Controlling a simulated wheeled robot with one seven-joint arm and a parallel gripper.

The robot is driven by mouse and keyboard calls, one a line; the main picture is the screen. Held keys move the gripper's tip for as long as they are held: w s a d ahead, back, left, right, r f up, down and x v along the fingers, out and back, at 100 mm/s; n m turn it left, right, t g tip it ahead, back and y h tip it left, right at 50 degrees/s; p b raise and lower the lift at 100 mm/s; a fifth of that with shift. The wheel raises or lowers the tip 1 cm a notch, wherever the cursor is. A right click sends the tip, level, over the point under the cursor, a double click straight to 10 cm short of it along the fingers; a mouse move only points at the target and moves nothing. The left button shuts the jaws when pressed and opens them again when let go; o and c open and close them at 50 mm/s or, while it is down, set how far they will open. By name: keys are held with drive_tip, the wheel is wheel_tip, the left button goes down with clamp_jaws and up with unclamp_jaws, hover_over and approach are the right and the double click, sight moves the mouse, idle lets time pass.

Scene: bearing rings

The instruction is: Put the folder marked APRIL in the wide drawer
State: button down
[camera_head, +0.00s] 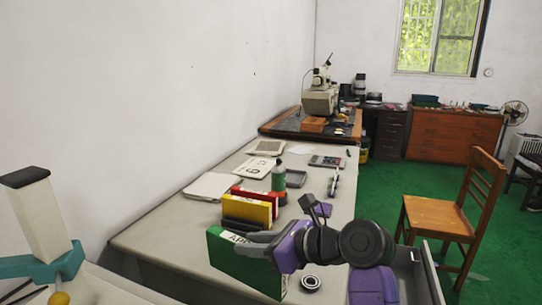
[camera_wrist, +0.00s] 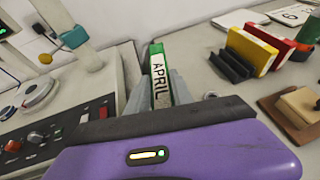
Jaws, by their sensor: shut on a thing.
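A green folder (camera_head: 236,265) with a white label stands upright over the near part of the grey desk. In the wrist view the label on the folder (camera_wrist: 157,70) reads APRIL. My gripper (camera_head: 258,244) is shut on this folder, with one finger on each side of it in the wrist view (camera_wrist: 158,92). I cannot tell whether the folder's lower edge touches the desk. A grey drawer (camera_head: 431,272) stands open at the desk's right side, partly hidden by my arm; its inside is mostly out of sight.
A dark rack (camera_head: 246,222) with yellow (camera_head: 245,207) and red (camera_head: 262,194) folders stands just behind the green folder. A bearing ring (camera_head: 311,283) lies on the desk to its right. A green bottle (camera_head: 278,177) stands farther back. A wooden chair (camera_head: 437,214) stands right of the desk.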

drive_tip(key=s+d+f+m+t+h, duration=0.2)
drive_tip(key=s+d+f+m+h, duration=0.2)
drive_tip(key=s+d+f, duration=0.3)
drive_tip(key=s+d+f+m+t+h, duration=0.2)
drive_tip(key=s+d+f, duration=0.4)
drive_tip(key=f, duration=0.9)
drive_tip(key=s+d+f+m+t+h, duration=0.2)
drive_tip(key=s+d+f+m+h, duration=0.3)
drive_tip(key=d+f, duration=0.6)
drive_tip(key=s+m, duration=0.1)
drive_tip(key=s, duration=0.1)
drive_tip(key=shift+s+d+f+h, duration=0.2)
drive_tip(key=shift+s+f+h, duration=0.1)
drive_tip(key=shift+s+f, duration=0.05)
drive_tip(key=r+p, duration=0.3)
drive_tip(key=shift+w+a+r+t, duration=0.2)
drive_tip(key=shift+a+t, duration=0.05)
drive_tip(key=shift+t, duration=0.05)
drive_tip(key=shift+f, duration=0.15)
